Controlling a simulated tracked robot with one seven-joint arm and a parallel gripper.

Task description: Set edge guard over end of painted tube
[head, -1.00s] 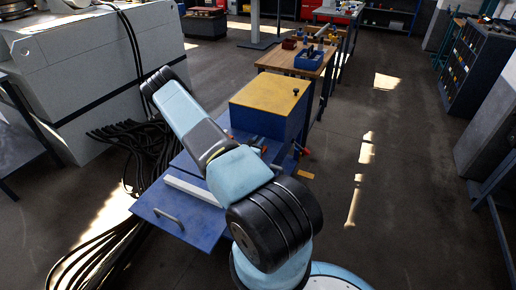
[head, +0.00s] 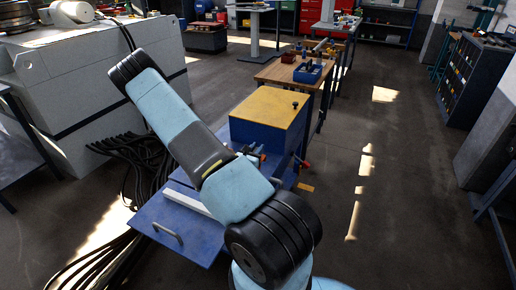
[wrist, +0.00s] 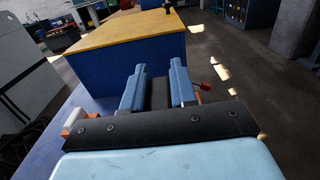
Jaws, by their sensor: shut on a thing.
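The painted tube (head: 188,203) is a pale, straight bar lying on the blue machine table, partly hidden behind my arm in the head view. What looks like its pale end (wrist: 75,118) shows at the left in the wrist view. My gripper (wrist: 158,84) has blue fingers shut on a dark piece (wrist: 159,95), which I take to be the edge guard. Only its near face shows between the fingers. The guard is apart from the visible pale end, to its right in the wrist view. In the head view my arm hides most of the gripper.
A blue box with a yellow top (head: 268,105) stands just beyond the gripper. A red knob (head: 307,164) sticks out beside it. The blue table (head: 185,232) has a front handle. Black cables (head: 140,150) lie at the left. The floor at right is clear.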

